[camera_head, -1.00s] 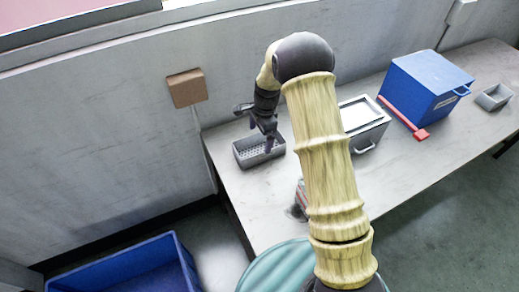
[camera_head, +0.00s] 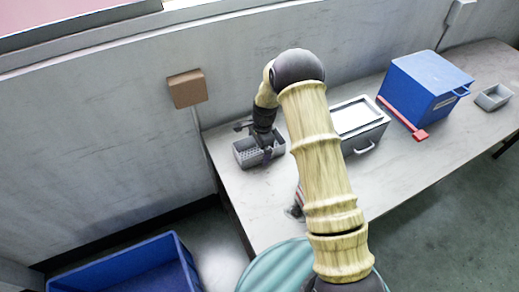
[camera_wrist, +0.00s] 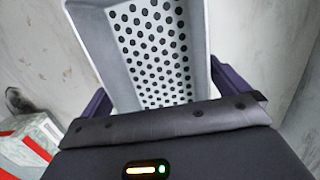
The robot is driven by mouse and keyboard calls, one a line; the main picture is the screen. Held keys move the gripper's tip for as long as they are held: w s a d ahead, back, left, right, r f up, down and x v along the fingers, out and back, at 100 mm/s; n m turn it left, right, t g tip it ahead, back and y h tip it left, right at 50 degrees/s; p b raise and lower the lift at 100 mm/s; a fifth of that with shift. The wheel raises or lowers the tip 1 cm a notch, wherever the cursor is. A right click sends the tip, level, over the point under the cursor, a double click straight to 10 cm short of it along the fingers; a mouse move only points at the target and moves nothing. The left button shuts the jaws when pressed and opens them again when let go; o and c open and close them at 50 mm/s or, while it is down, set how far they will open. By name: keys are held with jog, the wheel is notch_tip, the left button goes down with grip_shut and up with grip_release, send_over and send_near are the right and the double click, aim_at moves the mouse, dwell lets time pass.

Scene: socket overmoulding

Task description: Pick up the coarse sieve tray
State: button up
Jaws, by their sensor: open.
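The coarse sieve tray (camera_head: 243,154) is a grey rectangular tray with a perforated bottom, on the left end of the table near the wall. In the wrist view its white floor with dark round holes (camera_wrist: 155,50) fills the upper middle. My gripper (camera_head: 266,152) is low over the tray's right part, pointing down. In the wrist view purple fingers stand on both sides of the tray, left and right, with the tray's near end between them. The gripper is open. Whether the fingers touch the walls cannot be told, and the tray's near end is hidden by the gripper body.
A grey box with a handle (camera_head: 372,140), a blue box (camera_head: 425,88), a red bar (camera_head: 421,134) and a small grey bin (camera_head: 493,97) stand to the right on the table (camera_head: 400,165). A red and white object (camera_wrist: 30,143) lies close by. A blue crate (camera_head: 130,262) is on the floor.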

dwell(0.4)
jog(key=c, duration=1)
jog(key=shift+o, duration=0.2)
notch_tip(320, 180, up, 10)
dwell(0.4)
